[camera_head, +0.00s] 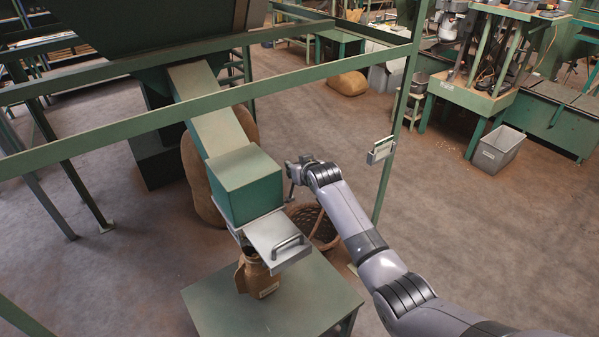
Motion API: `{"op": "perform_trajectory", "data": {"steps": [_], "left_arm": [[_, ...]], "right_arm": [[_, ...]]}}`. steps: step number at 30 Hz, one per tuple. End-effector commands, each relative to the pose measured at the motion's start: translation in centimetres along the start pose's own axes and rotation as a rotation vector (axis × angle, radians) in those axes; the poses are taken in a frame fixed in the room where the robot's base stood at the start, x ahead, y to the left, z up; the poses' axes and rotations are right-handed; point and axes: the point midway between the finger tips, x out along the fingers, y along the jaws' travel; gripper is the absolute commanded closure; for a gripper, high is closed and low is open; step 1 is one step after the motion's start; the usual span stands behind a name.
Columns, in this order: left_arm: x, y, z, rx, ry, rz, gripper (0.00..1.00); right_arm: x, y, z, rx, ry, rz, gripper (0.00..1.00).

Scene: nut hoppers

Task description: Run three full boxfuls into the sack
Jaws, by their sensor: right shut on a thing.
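A chute (205,115) slopes from the large hopper (150,22) down to a green box (245,183). A grey metal slide plate with a handle (284,243) sticks out at the front below the box. A brown sack (261,279) with a pale label hangs or stands under the outlet, above a green table (225,312); its mouth is partly hidden and its fill cannot be seen. My right gripper (293,178) is beside the box's right side, shut on a small grey part, mostly hidden by the fingers. My left gripper is out of view.
A wicker basket (322,228) stands on the floor behind my right forearm. A large sack (194,178) stands behind the chute. A green frame rail (330,79) crosses in front of the chute, with a post (397,120) at right.

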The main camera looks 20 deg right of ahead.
Motion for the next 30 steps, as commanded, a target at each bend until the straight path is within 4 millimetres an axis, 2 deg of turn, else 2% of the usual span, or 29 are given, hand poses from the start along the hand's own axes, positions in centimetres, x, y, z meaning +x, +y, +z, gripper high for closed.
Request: {"op": "perform_trajectory", "data": {"steps": [1,10,11,12,20,30], "left_arm": [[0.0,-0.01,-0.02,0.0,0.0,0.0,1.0],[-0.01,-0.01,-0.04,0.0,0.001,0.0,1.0],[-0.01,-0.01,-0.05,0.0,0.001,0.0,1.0],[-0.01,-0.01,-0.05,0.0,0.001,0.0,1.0],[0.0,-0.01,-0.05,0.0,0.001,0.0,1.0],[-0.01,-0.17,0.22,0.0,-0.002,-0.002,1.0]], "right_arm": [[-0.06,-0.17,-0.59,0.0,0.012,-0.003,1.0],[-0.07,-0.19,-0.57,0.0,0.012,-0.003,1.0],[-0.07,-0.19,-0.57,0.0,0.012,-0.003,0.73],[-0.07,-0.2,-0.56,0.0,0.012,-0.003,0.71],[-0.02,-0.1,-0.25,0.0,0.005,-0.001,0.53],[-0.1,-0.02,-0.1,0.0,0.002,0.0,0.53]]}}
